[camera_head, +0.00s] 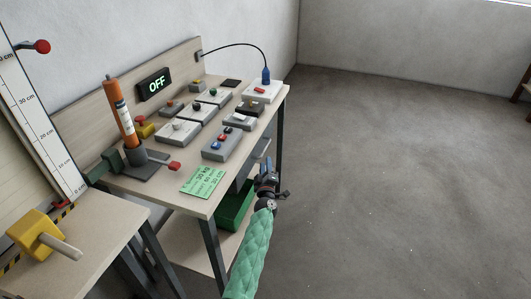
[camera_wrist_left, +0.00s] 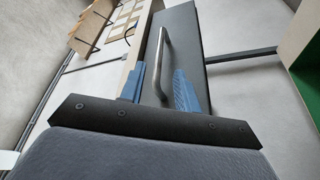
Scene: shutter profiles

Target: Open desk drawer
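The desk drawer front (camera_wrist_left: 190,42) is a dark grey panel under the wooden tabletop in the left wrist view. Its curved metal bar handle (camera_wrist_left: 163,58) lies between the two blue fingers of my left gripper (camera_wrist_left: 158,88). The fingers are apart, with a gap visible on each side of the handle; I cannot tell how deep the handle sits between them. In the head view my left gripper (camera_head: 266,168) is beside the desk's right side, below the top, and hides much of the drawer. My right gripper is not in view.
The desk top (camera_head: 165,193) carries several button boxes, an orange cylinder (camera_head: 119,115) on a stand and a green card (camera_head: 203,181). A green bin (camera_head: 234,207) stands on the shelf below. A yellow block with a peg (camera_head: 37,235) is at the left. Floor to the right is clear.

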